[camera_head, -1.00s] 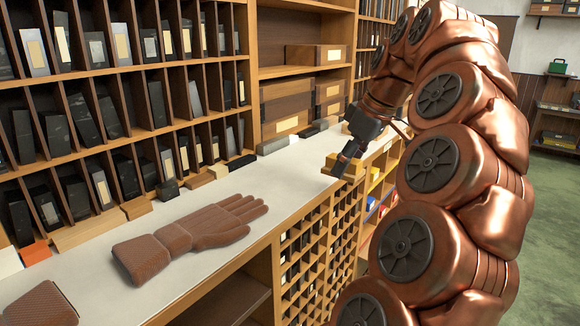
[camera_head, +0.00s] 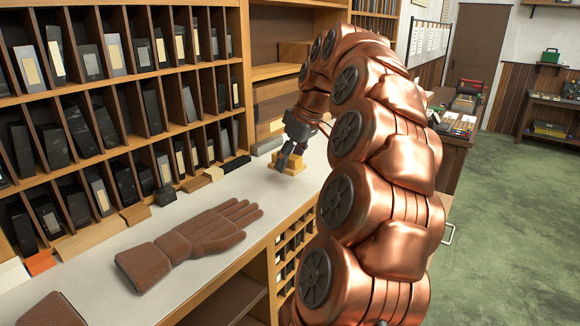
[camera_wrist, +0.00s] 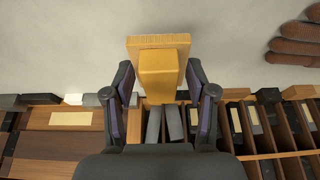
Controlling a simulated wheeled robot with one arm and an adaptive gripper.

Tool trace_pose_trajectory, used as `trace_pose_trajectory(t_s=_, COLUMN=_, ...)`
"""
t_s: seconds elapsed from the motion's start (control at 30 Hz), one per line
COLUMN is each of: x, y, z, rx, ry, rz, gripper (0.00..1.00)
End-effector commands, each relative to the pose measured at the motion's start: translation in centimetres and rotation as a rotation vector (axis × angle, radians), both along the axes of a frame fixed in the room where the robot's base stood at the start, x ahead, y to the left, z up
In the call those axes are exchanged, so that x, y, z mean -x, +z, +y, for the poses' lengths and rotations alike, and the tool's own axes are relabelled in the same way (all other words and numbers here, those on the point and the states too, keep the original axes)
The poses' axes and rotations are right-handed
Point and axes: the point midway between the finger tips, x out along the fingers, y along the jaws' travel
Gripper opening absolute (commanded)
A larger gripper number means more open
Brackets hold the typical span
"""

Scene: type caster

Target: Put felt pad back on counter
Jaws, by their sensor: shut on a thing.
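The felt pad appears to be the yellow block with a tan wooden-looking plate (camera_head: 293,179); no felt surface shows. In the wrist view the yellow block (camera_wrist: 164,76) lies between my fingers, with its plate beyond the tips. My gripper (camera_head: 289,160) is shut on it, and it also shows in the wrist view (camera_wrist: 160,84).
A brown glove-like hand (camera_head: 190,243) lies on the counter, with a second brown piece (camera_head: 52,312) at the near left. Shelves of dark upright blocks (camera_head: 85,135) line the back. Small blocks (camera_head: 165,194) stand along the shelf foot. The counter between hand and pad is clear.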

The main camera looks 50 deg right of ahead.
Motion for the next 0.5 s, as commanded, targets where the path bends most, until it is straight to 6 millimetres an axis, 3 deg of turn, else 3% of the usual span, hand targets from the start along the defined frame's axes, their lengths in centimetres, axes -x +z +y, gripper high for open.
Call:
trace_pose_trajectory(t_s=0.3, x=0.1, y=-2.4, z=0.0, rx=0.0, ry=0.0, rz=0.0, gripper=0.24)
trace_pose_trajectory(t_s=0.5, x=0.1, y=-3.0, z=0.0, rx=0.001, ry=0.0, rz=-0.001, gripper=0.24)
